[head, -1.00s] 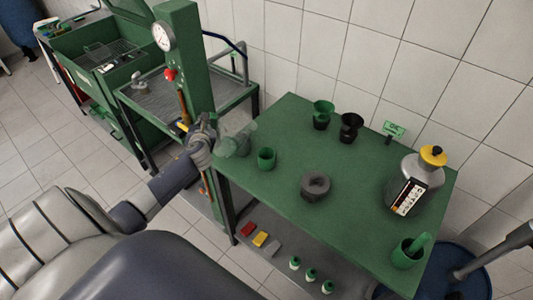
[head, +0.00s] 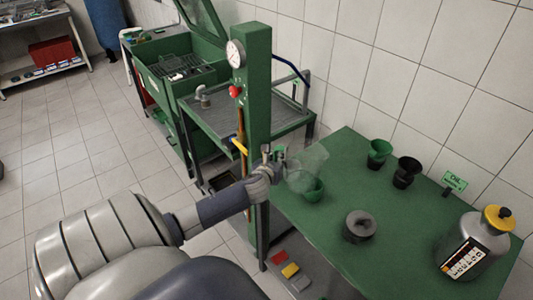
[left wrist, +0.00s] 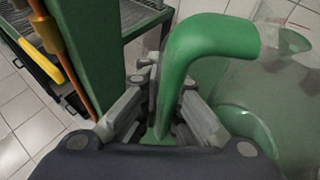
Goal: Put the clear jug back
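The clear jug (head: 310,160) is see-through, with a green handle (left wrist: 207,42) that shows in the left wrist view. My left gripper (head: 276,168) is shut on the handle, its fingers on either side of the lower part. The jug is at the left end of the green table (head: 325,240), in front of or above a small green cup (head: 312,192) that shows partly through it. I cannot tell how high it is above the table. In the left wrist view the clear body (left wrist: 275,75) is right of the handle. My right gripper is out of view.
On the table stand a green funnel cup (head: 378,152), a black cup (head: 406,172), a dark ring (head: 359,226), an oil sign (head: 454,181) and a grey bottle (head: 480,250) with a yellow cap. A green press post (head: 257,95) rises close behind my left gripper.

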